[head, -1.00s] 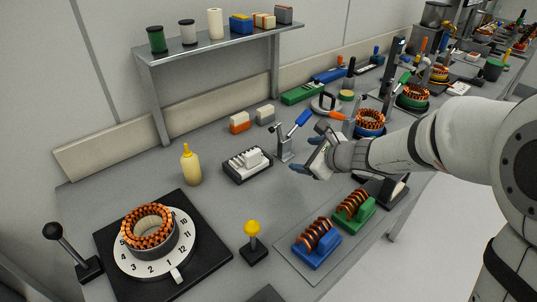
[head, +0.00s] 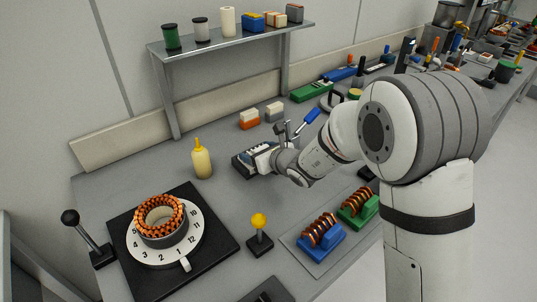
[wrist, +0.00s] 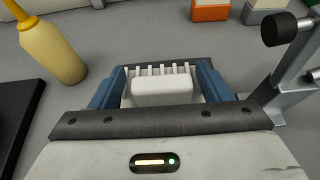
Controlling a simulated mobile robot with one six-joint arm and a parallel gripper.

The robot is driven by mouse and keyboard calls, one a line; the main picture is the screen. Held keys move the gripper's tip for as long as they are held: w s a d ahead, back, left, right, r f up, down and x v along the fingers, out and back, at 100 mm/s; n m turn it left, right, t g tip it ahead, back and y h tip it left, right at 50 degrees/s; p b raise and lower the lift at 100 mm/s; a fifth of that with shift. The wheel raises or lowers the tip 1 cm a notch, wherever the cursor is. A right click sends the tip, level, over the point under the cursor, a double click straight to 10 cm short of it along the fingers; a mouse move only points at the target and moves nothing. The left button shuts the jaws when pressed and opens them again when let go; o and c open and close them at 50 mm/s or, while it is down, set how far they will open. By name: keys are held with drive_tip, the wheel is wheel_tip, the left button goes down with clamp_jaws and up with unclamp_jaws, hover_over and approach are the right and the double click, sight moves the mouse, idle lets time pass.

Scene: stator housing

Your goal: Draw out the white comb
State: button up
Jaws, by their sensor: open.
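My gripper (wrist: 160,84) is open, with one blue finger on each side of the comb. I cannot tell whether the fingers touch it.
A yellow glue bottle (wrist: 52,48) stands to the left of my gripper. A metal clamp (wrist: 292,75) stands close on the right. Orange (wrist: 210,10) and grey blocks lie behind. The stator on its numbered dial (head: 160,232) is at front left.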

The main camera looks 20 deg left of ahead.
drive_tip(key=shift+w+a+f, duration=0.1)
drive_tip(key=shift+a, duration=0.2)
drive_tip(key=shift+c, duration=0.4)
drive_tip(key=c, duration=1.1)
drive_tip(key=shift+o, duration=0.2)
drive_tip(key=shift+s+d+b, duration=0.45)
drive_tip(key=shift+s+d, duration=0.15)
drive_tip(key=shift+d, duration=0.65)
drive_tip(key=shift+s+d+b, duration=0.4)
drive_tip(key=shift+s+d, duration=0.15)
drive_tip(key=shift+d, duration=0.65)
drive_tip(key=shift+s+d+b, duration=0.45)
drive_tip(key=shift+s+d, duration=0.15)
drive_tip(key=shift+d, duration=0.65)
